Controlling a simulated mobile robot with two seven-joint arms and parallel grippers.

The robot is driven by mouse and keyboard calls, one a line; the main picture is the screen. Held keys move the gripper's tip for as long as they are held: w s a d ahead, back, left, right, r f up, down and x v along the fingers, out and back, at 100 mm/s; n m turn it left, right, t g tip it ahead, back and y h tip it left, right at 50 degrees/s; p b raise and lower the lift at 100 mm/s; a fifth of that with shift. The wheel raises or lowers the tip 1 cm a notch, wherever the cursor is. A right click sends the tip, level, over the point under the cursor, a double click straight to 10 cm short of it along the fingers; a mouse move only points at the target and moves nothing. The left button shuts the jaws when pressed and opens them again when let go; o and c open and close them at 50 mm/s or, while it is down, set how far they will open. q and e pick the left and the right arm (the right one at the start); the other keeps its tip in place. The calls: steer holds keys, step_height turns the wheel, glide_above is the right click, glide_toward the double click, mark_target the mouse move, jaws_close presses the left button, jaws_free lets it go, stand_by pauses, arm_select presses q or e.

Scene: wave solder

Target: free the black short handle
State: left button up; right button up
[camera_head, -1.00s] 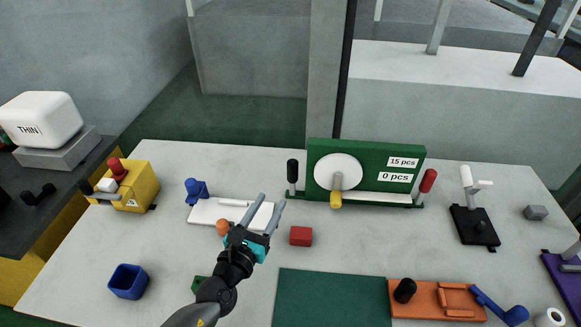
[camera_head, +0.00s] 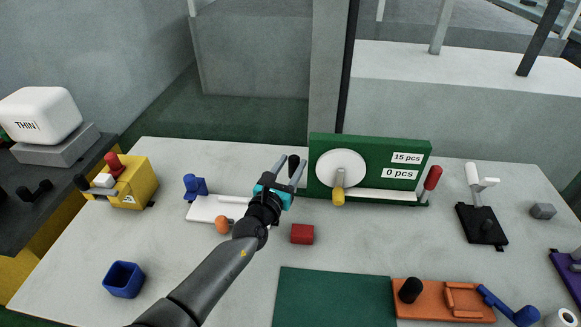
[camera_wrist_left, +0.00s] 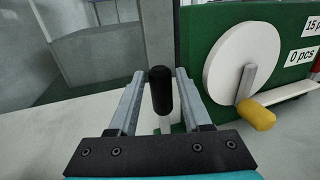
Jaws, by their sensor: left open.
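The black short handle (camera_wrist_left: 160,90) stands upright on a pale stem at the left end of the green panel fixture. In the left wrist view it lies between the two fingers of my open left gripper (camera_wrist_left: 155,82), with a gap on each side. In the head view my left gripper (camera_head: 289,172) reaches up to the handle (camera_head: 293,163), and its fingers partly hide it. The green panel (camera_head: 400,152) carries a white disc (camera_head: 340,168) with a yellow-tipped crank (camera_head: 338,197). My right gripper is not in view.
A red-topped handle (camera_head: 432,178) stands at the panel's right end. A red block (camera_head: 302,234), an orange ball (camera_head: 222,225) and a white plate (camera_head: 205,211) lie near my left arm. A black-based lever device (camera_head: 482,225) stands to the right.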

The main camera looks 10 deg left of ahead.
arm_select(q)
steer(key=shift+c, duration=0.4)
jaws_close()
stand_by(1.0)
